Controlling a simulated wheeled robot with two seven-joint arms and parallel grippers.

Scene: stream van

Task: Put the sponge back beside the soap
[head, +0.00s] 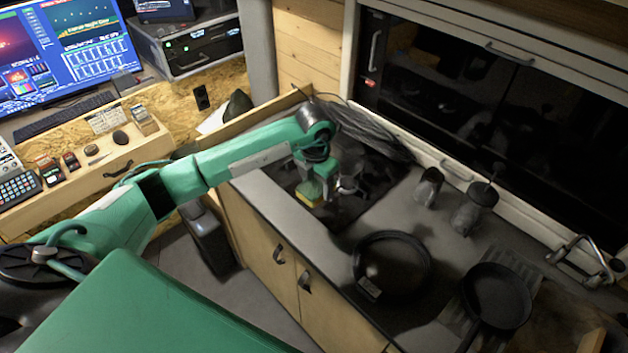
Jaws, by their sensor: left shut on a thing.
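My left arm reaches in from the left over the counter. My left gripper (322,186) points down at the counter's far-left part and is shut on a small yellow and green sponge (309,192). The gripper's fingers partly hide the sponge. It is over or near the dark recessed area of the counter, and I cannot tell whether it touches anything below. I cannot make out the soap for certain. My right gripper is not in view.
A dark jar (428,187) and a plunger-topped pot (475,208) stand along the window side. Dark cables (362,128) are bundled behind the gripper.

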